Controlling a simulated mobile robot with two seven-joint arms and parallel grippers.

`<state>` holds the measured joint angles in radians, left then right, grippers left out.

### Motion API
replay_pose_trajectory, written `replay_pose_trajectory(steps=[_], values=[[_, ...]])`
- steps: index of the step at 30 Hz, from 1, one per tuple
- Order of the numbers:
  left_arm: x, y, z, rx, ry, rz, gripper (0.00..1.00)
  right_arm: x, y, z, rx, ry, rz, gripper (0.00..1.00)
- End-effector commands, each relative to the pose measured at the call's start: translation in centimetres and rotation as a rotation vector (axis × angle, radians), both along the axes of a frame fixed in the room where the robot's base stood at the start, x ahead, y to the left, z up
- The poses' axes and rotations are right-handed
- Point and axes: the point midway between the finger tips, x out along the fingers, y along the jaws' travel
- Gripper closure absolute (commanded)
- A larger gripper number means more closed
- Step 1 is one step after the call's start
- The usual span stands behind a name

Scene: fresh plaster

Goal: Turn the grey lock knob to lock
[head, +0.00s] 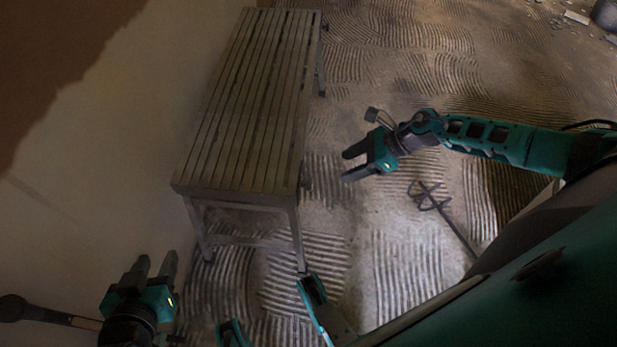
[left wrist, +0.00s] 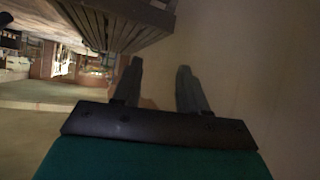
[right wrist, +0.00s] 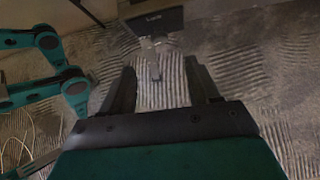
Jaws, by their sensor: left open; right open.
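A slatted bench-like platform (head: 250,100) on metal legs stands along the wall in the head view. A small dark fitting (head: 305,181) shows at its near right edge; I cannot tell whether it is the grey lock knob. No knob is clearly visible in any view. My right gripper (head: 349,165) is open and empty, right of the platform and apart from it, pointing toward it. My left gripper (head: 155,262) is open and empty, beside the wall and short of the platform's near end. The left wrist view shows slats (left wrist: 115,22) beyond the open fingers.
A plaster wall (head: 110,130) runs along the left, close to my left gripper. A dark mixing paddle (head: 430,197) lies on the ridged floor to the right. In the right wrist view a dark marked plate (right wrist: 153,22) is ahead of the fingers. Debris lies far right.

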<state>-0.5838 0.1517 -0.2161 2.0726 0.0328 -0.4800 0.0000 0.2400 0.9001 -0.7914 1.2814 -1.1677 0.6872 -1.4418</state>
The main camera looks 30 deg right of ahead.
Motion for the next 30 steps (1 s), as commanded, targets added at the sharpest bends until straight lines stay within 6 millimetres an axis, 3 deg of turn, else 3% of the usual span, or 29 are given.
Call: replay_pose_trajectory(steps=[18, 30], values=[[-0.7, -0.1, -3.5, 0.001, 0.03, -0.007, 0.57, 3.5, 6.7, -7.8, -0.004, -0.005, 0.009, 0.39], [0.2, -0.8, -2.4, -0.02, 0.004, -0.004, 0.57, 4.1, 7.9, -8.9, -0.005, -0.005, 0.008, 0.39]])
